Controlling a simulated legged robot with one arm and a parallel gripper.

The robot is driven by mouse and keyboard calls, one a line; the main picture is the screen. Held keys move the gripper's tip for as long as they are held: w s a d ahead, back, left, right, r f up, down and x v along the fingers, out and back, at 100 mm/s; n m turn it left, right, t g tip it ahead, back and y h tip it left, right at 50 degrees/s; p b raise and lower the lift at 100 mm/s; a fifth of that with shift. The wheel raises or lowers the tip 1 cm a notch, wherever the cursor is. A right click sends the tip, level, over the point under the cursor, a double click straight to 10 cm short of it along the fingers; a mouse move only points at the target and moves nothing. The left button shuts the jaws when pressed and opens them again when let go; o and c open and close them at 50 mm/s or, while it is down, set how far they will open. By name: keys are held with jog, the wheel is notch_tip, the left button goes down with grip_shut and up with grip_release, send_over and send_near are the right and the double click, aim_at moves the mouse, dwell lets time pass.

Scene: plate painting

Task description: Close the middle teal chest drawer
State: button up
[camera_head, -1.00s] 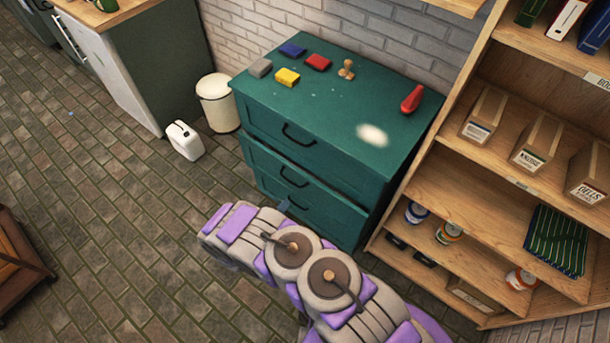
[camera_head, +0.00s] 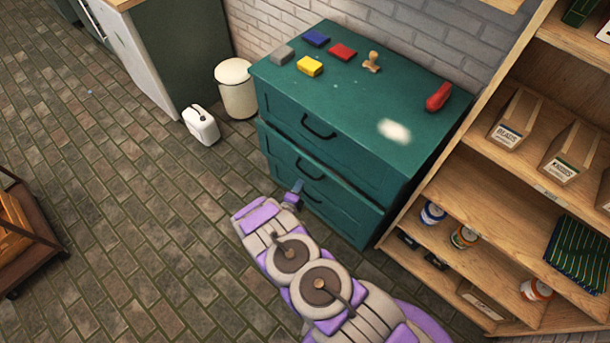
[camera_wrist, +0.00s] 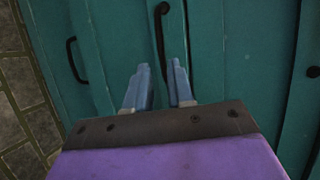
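The teal chest (camera_head: 405,155) has three stacked drawers with black handles. The middle drawer (camera_head: 330,190) stands slightly out from the top drawer (camera_head: 330,135), with a dark gap above it. My gripper (camera_head: 294,192) is in front of the lower drawer fronts. Whether the fingers touch the front cannot be told.
A wooden shelf (camera_head: 440,185) stands close to the chest's right side. A cream bin (camera_head: 237,95) and a white jug (camera_head: 201,125) stand to its left. Coloured blocks and a stamp (camera_head: 372,62) lie on top.

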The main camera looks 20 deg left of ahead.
aim_at(306, 174)
jog(key=b+x, duration=0.2)
jog(key=x, duration=0.6)
jog(key=shift+w+f, duration=0.15)
jog(key=shift+w, duration=0.05)
jog(key=shift+d, duration=0.1)
grip_shut()
